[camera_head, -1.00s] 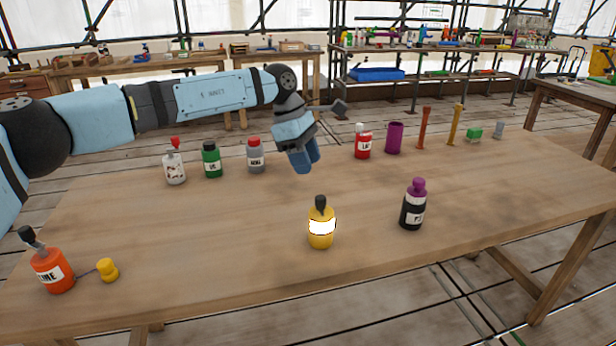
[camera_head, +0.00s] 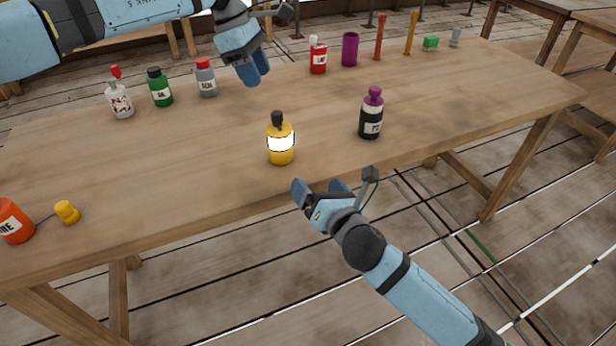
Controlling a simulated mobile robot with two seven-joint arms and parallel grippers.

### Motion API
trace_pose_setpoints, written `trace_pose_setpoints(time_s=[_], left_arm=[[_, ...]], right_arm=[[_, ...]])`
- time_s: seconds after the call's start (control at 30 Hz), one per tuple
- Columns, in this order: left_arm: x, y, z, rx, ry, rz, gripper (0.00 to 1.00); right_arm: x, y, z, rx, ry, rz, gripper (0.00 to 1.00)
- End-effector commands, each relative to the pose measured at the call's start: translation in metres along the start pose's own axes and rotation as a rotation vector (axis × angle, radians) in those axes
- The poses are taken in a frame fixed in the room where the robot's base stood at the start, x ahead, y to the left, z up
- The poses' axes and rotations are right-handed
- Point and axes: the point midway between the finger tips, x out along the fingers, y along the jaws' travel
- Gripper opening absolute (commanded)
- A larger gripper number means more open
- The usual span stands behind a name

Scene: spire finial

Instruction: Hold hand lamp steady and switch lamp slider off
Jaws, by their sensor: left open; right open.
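A yellow bottle-shaped thing (camera_head: 281,153) with a glowing white band and a dark top stands upright near the table's front edge. It looks like the hand lamp, lit; I cannot make out its slider. My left gripper (camera_head: 254,72) is open and empty above the table, behind the lamp and a little to its left. Its fingers point down. My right gripper (camera_head: 319,187) is open and empty at the table's front edge, in front of the lamp and slightly to its right. Neither gripper touches the lamp.
A black bottle with a purple cap (camera_head: 371,116) stands right of the lamp. White (camera_head: 119,100), green (camera_head: 160,90), grey (camera_head: 206,80) and red (camera_head: 318,57) bottles and a purple cup (camera_head: 350,50) line the back. An orange bottle (camera_head: 14,222) is at left. The wooden table (camera_head: 200,150) is clear around the lamp.

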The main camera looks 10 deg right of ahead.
Motion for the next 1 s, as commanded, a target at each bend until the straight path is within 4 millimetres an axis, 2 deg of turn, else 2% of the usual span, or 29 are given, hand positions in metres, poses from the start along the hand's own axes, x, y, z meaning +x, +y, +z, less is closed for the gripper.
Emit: trace_pose_setpoints(time_s=[0.1, 0.3, 0.47, 1.0], left_arm=[[0.000, 0.000, 0.000, 0.000, 0.000, 0.000, 0.43], [0.000, 0.000, 0.000, 0.000, 0.000, 0.000, 0.43], [0.000, 0.000, 0.000, 0.000, 0.000, 0.000, 0.43], [0.000, 0.000, 0.000, 0.000, 0.000, 0.000, 0.43]], right_arm=[[0.012, 0.011, 0.007, -0.239, -0.028, 0.021, 0.91], [0.022, 0.019, 0.012, -0.433, -0.052, 0.032, 0.91], [0.036, 0.021, 0.013, -0.451, -0.054, 0.032, 0.91], [0.134, 0.025, 0.017, -0.445, -0.053, 0.033, 0.91]])
